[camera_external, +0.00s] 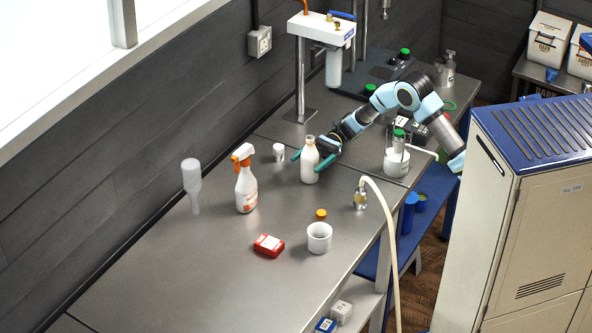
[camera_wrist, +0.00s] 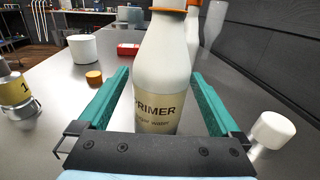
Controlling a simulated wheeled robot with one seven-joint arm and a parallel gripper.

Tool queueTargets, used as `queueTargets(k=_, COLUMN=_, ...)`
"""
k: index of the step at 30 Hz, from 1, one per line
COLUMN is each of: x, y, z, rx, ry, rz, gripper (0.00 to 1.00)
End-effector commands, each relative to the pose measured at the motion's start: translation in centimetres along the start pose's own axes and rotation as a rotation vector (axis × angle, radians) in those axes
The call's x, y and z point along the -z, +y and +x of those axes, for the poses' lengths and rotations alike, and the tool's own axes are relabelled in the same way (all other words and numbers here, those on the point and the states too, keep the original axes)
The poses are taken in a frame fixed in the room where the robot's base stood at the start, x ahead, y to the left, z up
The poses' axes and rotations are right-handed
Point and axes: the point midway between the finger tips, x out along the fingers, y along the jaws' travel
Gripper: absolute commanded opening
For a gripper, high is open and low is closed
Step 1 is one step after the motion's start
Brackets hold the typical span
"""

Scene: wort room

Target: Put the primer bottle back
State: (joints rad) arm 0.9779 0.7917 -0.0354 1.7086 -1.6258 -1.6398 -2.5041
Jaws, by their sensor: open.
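The primer bottle (camera_external: 310,161) is white with a tan label and stands upright on the steel bench. It also shows in the wrist view (camera_wrist: 158,70), with "PRIMER" readable on its label. My gripper (camera_external: 314,163) is open around the bottle, one green finger on each side. The bottle's base is partly hidden by the gripper body in the wrist view.
A white-topped stand (camera_external: 322,27) rises behind. The front left of the bench is clear.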

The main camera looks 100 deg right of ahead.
Motion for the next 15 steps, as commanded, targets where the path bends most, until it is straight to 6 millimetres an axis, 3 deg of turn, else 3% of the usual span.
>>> queueTargets(k=3, x=-0.2, y=-0.1, z=-0.4, rx=0.002, ry=0.001, rz=0.000, gripper=0.99)
queueTargets(k=15, x=-0.1, y=0.0, z=-6.7, rx=0.001, ry=0.000, rz=-0.002, gripper=0.99)
